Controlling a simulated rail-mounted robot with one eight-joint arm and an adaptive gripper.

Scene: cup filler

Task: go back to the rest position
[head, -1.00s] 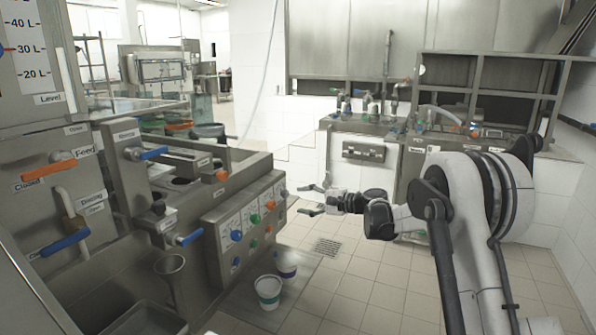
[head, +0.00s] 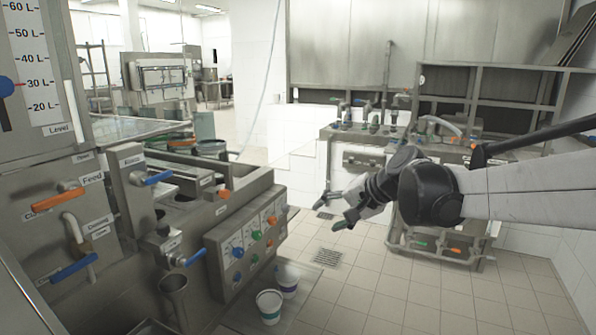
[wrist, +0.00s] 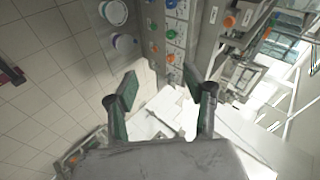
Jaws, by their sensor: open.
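My gripper (head: 334,212) is open and empty in the head view. It hangs in free space over the tiled floor, to the right of the cup filler (head: 212,240) and apart from it. Its two green-padded fingers also show spread in the wrist view (wrist: 160,100), with nothing between them. My arm reaches in from the right edge of the head view. Two white cups (head: 269,306) stand beside each other on a low ledge at the foot of the filler. The cups (wrist: 114,12) also show at the top of the wrist view.
The filler's front carries coloured knobs (head: 238,252), a blue lever (head: 76,268) and an orange lever (head: 58,200) that stick out. A steel bench (head: 362,158) with bottles and valves stands behind my gripper. The tiled floor (head: 370,290) in front is clear.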

